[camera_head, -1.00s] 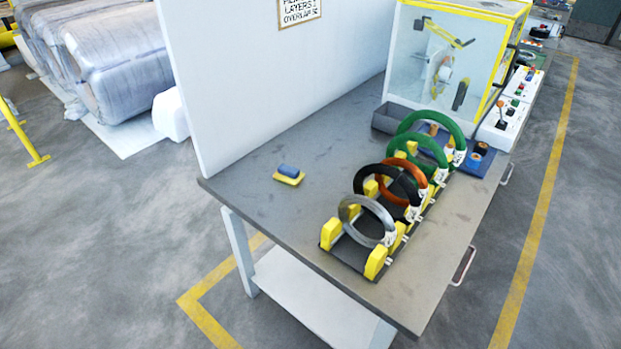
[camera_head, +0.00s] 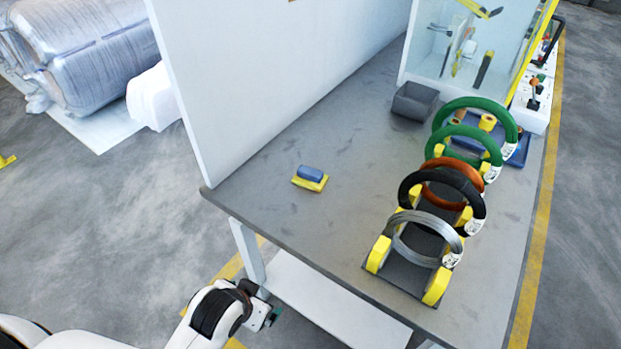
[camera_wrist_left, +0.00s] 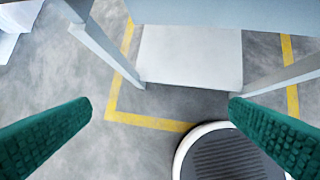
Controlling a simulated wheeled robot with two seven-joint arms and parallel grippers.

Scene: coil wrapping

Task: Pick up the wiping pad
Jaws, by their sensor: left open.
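The wiping pad (camera_head: 310,179) has a blue top on a yellow base and lies flat on the grey table (camera_head: 270,215), near its left end. My left gripper (camera_head: 272,314) is below and in front of the table's left edge, well apart from the pad. In the left wrist view its green fingers (camera_wrist_left: 160,130) are spread wide with nothing between them. The pad does not show in that view. My right gripper is not in view.
A rack (camera_head: 408,275) of several coils stands on the table's right side. A grey bin (camera_head: 414,101) and a clear-walled machine (camera_head: 455,50) are behind. Bare tabletop surrounds the pad.

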